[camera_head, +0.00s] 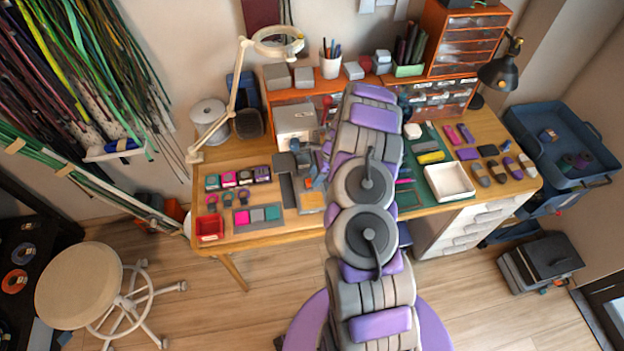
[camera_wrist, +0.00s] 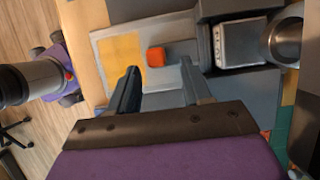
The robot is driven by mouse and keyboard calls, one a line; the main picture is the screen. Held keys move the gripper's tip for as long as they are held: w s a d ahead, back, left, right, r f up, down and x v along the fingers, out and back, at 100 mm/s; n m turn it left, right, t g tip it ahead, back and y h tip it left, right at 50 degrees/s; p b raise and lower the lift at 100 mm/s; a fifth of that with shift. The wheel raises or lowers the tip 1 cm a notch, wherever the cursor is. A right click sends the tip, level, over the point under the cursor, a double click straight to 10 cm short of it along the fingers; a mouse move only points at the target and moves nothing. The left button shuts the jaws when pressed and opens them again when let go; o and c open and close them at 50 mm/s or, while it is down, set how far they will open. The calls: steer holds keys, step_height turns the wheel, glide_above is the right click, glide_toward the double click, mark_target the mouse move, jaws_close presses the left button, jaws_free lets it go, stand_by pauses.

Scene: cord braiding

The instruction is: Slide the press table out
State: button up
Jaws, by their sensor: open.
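The press table shows in the wrist view as a flat light-grey plate (camera_wrist: 177,75) with a yellow patch (camera_wrist: 120,58). A small orange-red block (camera_wrist: 156,57) sits on it beside the yellow patch. My gripper (camera_wrist: 160,66) is open, with its two dark fingers pointing toward the plate. The block appears between and slightly beyond the fingertips, with gaps on both sides; I cannot tell the height above it. In the head view the grey press (camera_head: 286,165) stands mid-desk, with the yellow patch (camera_head: 312,201) near the front. My arm hides part of this area.
A grey boxy unit (camera_wrist: 240,42) and a metal cylinder (camera_wrist: 283,38) stand close to the right of the plate in the wrist view. On the desk, a red tray (camera_head: 210,228) lies left and a white tray (camera_head: 449,182) right.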

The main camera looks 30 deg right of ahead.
mark_target(308, 181)
steer(key=shift+a+f, duration=0.2)
steer(key=shift+f, duration=0.35)
steer(key=shift+a+f, duration=0.2)
steer(key=shift+a, duration=0.05)
steer(key=shift+w+a+f, duration=0.1)
steer(key=shift+a, duration=0.7)
steer(key=shift+d+f, duration=0.1)
steer(key=shift+d, duration=0.6)
steer(key=c, duration=0.5)
steer(key=shift+c, duration=0.7)
steer(key=shift+a, duration=0.35)
jaws_close()
